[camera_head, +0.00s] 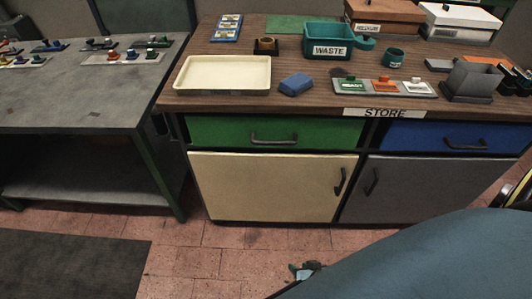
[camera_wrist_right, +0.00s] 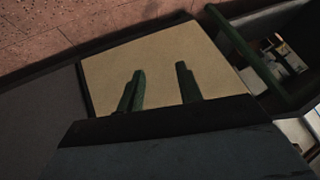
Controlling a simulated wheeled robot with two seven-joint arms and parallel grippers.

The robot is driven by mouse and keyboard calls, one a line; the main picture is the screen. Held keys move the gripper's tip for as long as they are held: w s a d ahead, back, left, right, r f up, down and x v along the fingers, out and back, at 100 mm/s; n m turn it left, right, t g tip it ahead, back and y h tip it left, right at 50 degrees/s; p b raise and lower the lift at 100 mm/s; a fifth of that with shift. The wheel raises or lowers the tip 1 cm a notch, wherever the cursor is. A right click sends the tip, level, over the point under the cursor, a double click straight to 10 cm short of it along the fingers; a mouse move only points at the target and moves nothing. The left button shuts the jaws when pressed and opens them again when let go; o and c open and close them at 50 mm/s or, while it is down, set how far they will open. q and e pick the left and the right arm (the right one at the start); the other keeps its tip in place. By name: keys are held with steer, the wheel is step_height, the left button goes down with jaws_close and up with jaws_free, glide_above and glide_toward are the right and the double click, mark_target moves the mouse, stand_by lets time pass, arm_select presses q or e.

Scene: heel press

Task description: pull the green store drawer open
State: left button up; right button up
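The green store drawer (camera_head: 230,133) is shut in the head view, flush in the counter front at the upper left of the unit. Its dark bar handle (camera_head: 273,137) is in plain sight with nothing on it. My right gripper (camera_head: 304,269) shows only as a small dark piece low in the head view, in front of the unit and apart from the handle. In the right wrist view its two dark green fingers (camera_wrist_right: 160,88) stand apart with nothing between them, against the cream door (camera_wrist_right: 155,60). The handle cannot be made out there. My left gripper is not in view.
The blue drawer (camera_head: 420,135) sits right of the STORE label (camera_head: 384,113). The cream tray (camera_head: 222,76), blue block (camera_head: 296,84) and WASTE bin (camera_head: 329,43) stand on the counter. A grey bench (camera_head: 70,95) is at left. Open tiled floor (camera_head: 220,262) lies in front.

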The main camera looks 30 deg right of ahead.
steer(key=w+d+r+m+t+b, duration=0.3)
steer(key=w+r+m+t+b, duration=0.4)
steer(key=w, duration=0.6)
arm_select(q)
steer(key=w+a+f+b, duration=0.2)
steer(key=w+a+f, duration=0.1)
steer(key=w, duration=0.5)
arm_select(e)
steer(key=m+t+h, duration=0.4)
steer(key=m+t, duration=0.1)
steer(key=m, duration=0.2)
glide_toward(275, 143)
steer(key=shift+f+b+x, duration=0.15)
steer(key=shift+b+x, duration=0.4)
steer(key=shift+x, duration=2.05)
steer(key=shift+f+b+x, duration=0.2)
steer(key=shift+b+x, duration=0.35)
steer(key=shift+x, duration=2)
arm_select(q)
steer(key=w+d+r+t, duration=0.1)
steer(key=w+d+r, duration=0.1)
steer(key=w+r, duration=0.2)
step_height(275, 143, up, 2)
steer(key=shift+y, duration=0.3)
arm_select(e)
steer(key=shift+d, duration=0.15)
steer(key=shift+c, duration=0.3)
jaws_close()
